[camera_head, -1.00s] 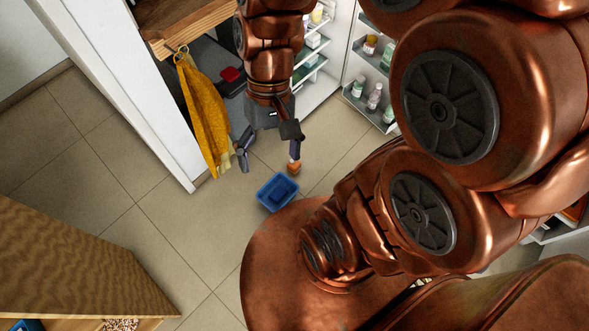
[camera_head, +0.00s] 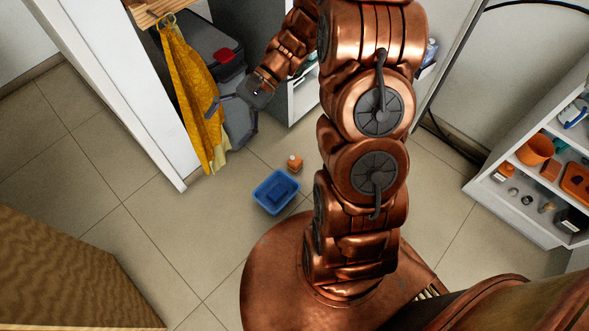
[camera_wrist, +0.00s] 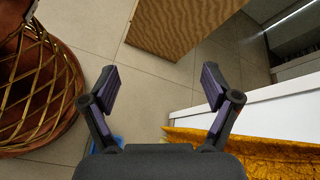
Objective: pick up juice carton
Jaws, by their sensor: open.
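The carton does not show in the wrist view.
The blue bin (camera_head: 276,192) sits on the floor beside my base. The yellow cloth (camera_head: 194,95) hangs by a white panel (camera_head: 120,85). A dark grey container (camera_head: 228,75) stands behind. A wooden panel (camera_head: 70,275) is lower left, white shelving (camera_head: 500,190) right. Left floor is clear.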

